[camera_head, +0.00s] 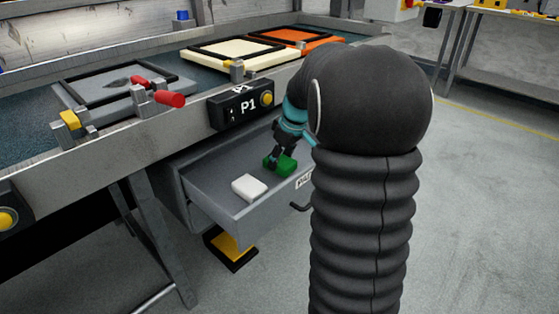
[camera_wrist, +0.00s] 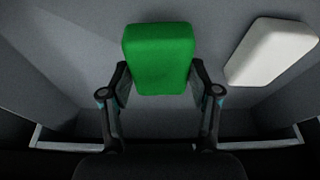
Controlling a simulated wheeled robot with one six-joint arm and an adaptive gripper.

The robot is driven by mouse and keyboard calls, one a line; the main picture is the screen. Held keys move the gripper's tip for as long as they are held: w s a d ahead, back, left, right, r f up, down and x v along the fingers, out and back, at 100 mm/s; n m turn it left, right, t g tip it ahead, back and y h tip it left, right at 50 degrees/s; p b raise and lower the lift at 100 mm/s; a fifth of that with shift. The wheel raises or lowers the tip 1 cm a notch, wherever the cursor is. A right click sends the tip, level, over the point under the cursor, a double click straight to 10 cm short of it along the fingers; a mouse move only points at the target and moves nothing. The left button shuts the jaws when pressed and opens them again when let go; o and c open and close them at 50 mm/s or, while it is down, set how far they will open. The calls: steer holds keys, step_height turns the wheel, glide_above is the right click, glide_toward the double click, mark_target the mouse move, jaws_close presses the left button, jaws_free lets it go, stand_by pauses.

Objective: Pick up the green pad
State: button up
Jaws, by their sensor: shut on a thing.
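The green pad (camera_wrist: 159,55) is a rounded block between the two fingers of my gripper (camera_wrist: 160,82) in the wrist view. The fingers press on its left and right sides. In the head view the green pad (camera_head: 285,165) shows inside the open grey drawer (camera_head: 232,212), partly hidden by my gripper (camera_head: 278,160). I cannot tell whether the pad touches the drawer floor or is lifted a little.
A white pad (camera_head: 249,187) lies in the drawer, left of the green pad; in the wrist view it (camera_wrist: 270,50) is at the right. Drawer walls stand close around. Above is a workbench with a panel marked P1 (camera_head: 243,106) and clamps with red handles (camera_head: 170,98).

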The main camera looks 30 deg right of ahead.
mark_target(281, 160)
step_height(281, 160, up, 11)
steer(key=p, duration=0.2)
steer(key=s+d, duration=0.3)
steer(key=s, duration=0.6)
steer(key=s+d, duration=0.3)
steer(key=s, duration=0.6)
steer(key=shift+s+d+f+b, duration=0.25)
steer(key=shift+d+f+b, duration=0.1)
steer(key=shift+f, duration=0.05)
